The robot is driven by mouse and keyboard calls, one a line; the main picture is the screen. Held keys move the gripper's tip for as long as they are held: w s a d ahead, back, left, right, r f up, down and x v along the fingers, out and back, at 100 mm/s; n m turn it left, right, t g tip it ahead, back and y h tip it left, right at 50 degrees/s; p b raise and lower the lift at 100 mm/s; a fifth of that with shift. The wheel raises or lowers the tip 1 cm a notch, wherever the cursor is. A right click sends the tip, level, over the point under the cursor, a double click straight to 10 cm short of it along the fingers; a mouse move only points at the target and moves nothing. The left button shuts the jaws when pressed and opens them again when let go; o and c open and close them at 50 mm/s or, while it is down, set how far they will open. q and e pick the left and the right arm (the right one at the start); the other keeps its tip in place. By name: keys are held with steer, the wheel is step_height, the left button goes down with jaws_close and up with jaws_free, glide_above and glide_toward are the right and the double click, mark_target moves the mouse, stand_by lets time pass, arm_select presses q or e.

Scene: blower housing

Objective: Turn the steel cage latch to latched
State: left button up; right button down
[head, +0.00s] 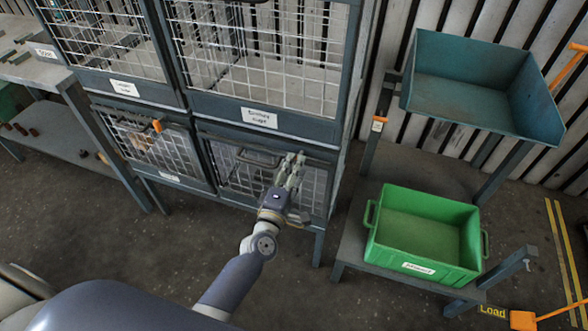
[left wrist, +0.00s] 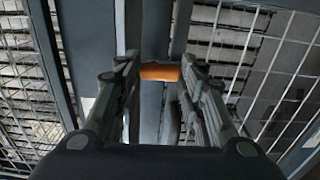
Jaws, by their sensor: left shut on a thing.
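The steel cage (head: 268,133) has a dark blue-grey frame and wire mesh doors. My left gripper (head: 292,160) is in front of its lower right mesh door, near the top of that door. In the left wrist view, my left gripper (left wrist: 160,75) has a finger on each side of the orange latch handle (left wrist: 160,72) and is shut on it. The handle lies crosswise in front of a dark upright frame bar, with mesh to both sides. In the head view the gripper hides this handle. My right gripper is not in view.
Another orange handle (head: 157,125) is on the lower left door. A green crate (head: 420,262) sits on a low stand to the right, below a blue-grey tray (head: 485,105). A grey workbench (head: 35,70) stands at left. The floor in front of the cage is clear.

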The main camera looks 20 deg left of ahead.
arm_select(q)
steer(key=o, duration=1)
steer(key=shift+o, duration=0.2)
steer(key=s, duration=1.2)
steer(key=shift+a, duration=0.2)
steer(key=shift+f, duration=0.1)
steer(key=s+f+m+g, duration=0.3)
steer(key=s+f+m, duration=0.1)
steer(key=f, duration=0.7)
steer(key=s+f+m+g+h, duration=0.1)
steer(key=s+f+m+g, duration=0.3)
steer(key=f, duration=0.6)
steer(key=s+f+m+g, duration=0.2)
steer(key=s+f+m, duration=0.25)
steer(key=f, duration=0.65)
steer(key=s+a+f+m+g, duration=0.2)
steer(key=s+f, duration=0.2)
steer(key=s, duration=0.4)
steer(key=s+a+f+m+g+y, duration=0.1)
steer(key=s+a+f+m+g, duration=0.1)
steer(key=s+f, duration=0.3)
steer(key=s+a+f+m+g, duration=0.2)
steer(key=s+f+m+g, duration=0.1)
steer(key=s, duration=0.9)
step_height(320, 180, down, 2)
steer(key=shift+a+f+m+g+y, duration=0.25)
steer(key=shift+m+g+y, duration=0.1)
steer(key=shift+g, duration=0.15)
